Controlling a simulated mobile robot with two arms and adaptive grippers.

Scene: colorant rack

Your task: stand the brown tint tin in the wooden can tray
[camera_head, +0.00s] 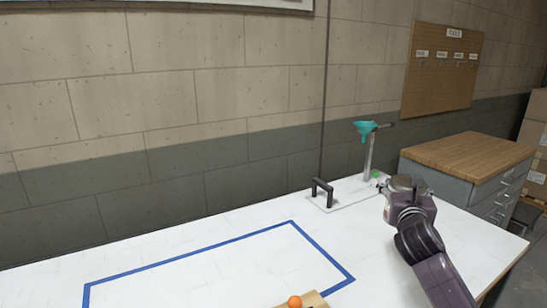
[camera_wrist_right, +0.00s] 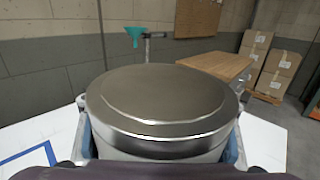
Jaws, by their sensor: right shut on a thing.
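A metal tin with a grey lid (camera_wrist_right: 160,98) fills the middle of the right wrist view, seen from above and behind. My right gripper (camera_head: 405,188) is shut on it, with a finger on each side of its body. In the head view the tin (camera_head: 388,212) shows only partly beside the gripper, above the right part of the white table. Its label colour is too small to tell. A piece of light wood (camera_head: 316,301) is cut off at the bottom edge of the head view; I cannot tell whether it is the can tray. My left gripper is out of view.
An orange ball-like thing (camera_head: 295,302) sits by the wood. Behind stand a black handle (camera_head: 322,190) on a plate and a teal funnel (camera_head: 365,129) on a post. A wood-topped drawer cabinet (camera_head: 465,150) is at right.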

